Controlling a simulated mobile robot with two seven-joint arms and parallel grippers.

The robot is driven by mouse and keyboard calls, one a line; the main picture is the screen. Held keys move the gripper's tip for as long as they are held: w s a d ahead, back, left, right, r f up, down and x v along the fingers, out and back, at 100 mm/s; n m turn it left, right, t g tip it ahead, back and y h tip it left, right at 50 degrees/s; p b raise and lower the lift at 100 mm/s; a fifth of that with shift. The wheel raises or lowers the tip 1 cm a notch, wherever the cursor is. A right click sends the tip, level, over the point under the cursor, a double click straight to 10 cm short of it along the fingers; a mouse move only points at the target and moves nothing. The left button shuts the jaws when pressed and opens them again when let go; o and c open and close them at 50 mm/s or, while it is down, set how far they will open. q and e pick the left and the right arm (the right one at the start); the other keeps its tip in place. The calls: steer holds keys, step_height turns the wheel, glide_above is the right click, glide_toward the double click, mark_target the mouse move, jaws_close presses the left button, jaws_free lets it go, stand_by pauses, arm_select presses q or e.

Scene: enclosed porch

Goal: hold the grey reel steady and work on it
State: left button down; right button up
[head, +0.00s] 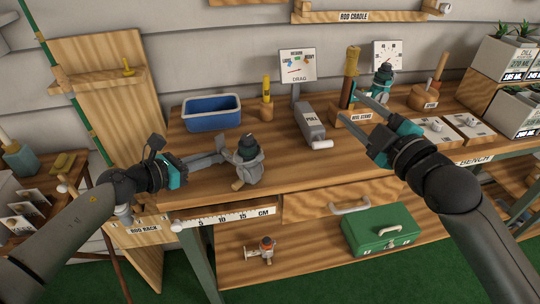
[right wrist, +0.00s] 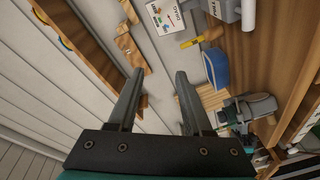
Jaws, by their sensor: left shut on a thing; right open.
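The grey reel (head: 246,162), with a dark green top and a small wooden knob at its lower side, is at the bench's front edge in the head view. It also shows at the right of the right wrist view (right wrist: 256,108). My left gripper (head: 224,153) reaches in from the left and is shut on the reel's left side; its fingertips are partly hidden there. My right gripper (head: 364,104) is open and empty, above the bench by the reel stand (head: 352,116). Its two separated fingers also show in the right wrist view (right wrist: 160,76).
A blue tray (head: 211,112) and a yellow-handled tool (head: 266,98) stand behind the reel. A grey pull gauge (head: 312,125) is to its right. A second, teal-and-grey reel (head: 382,77) is behind my right gripper. A green box (head: 382,232) sits on the lower shelf.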

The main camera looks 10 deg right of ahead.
steer(key=s+a+f+m+g+y, duration=0.2)
steer(key=s+a+f+m+g, duration=0.1)
steer(key=a+m, duration=0.1)
steer(key=m+g+y, duration=0.2)
steer(key=g+y, duration=0.1)
steer(key=g, duration=0.1)
glide_toward(261, 155)
steer(key=x, duration=0.7)
steer(key=shift+w+a+f, duration=0.15)
jaws_close()
